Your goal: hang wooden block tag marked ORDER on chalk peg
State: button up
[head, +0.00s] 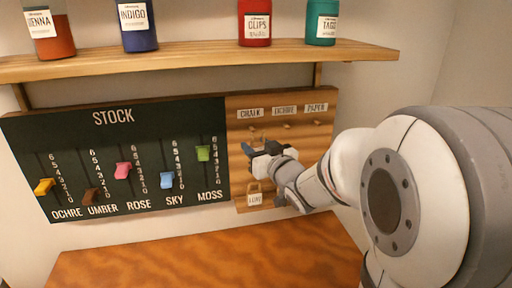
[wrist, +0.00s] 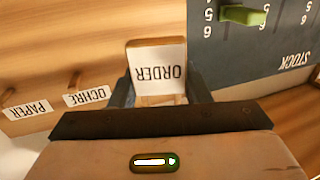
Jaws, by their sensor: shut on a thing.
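My gripper (head: 262,151) is in front of the wooden peg board, below the CHALK label (head: 249,113). In the wrist view it is shut on the wooden block tag marked ORDER (wrist: 157,72), which sits between the two dark fingers and reads upside down. The tag is not clear in the head view. The chalk peg is not clearly visible; in the wrist view the tag covers that part of the board. I cannot tell whether the tag touches the peg.
Pegs labelled OCHRE (wrist: 87,97) and PAPER (wrist: 27,108) stand beside it and look empty. Another tag (head: 254,196) hangs low on the board. The STOCK board (head: 113,135) with coloured sliders is left. A shelf (head: 200,59) with jars runs above.

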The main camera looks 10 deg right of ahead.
aim_at(248, 132)
jog(key=shift+w+f+p, duration=0.15)
jog(key=shift+w+p, duration=0.4)
jog(key=shift+w, duration=2.35)
jog(key=shift+w+b, duration=0.1)
jog(key=shift+b, duration=0.25)
jog(key=shift+b, duration=0.5)
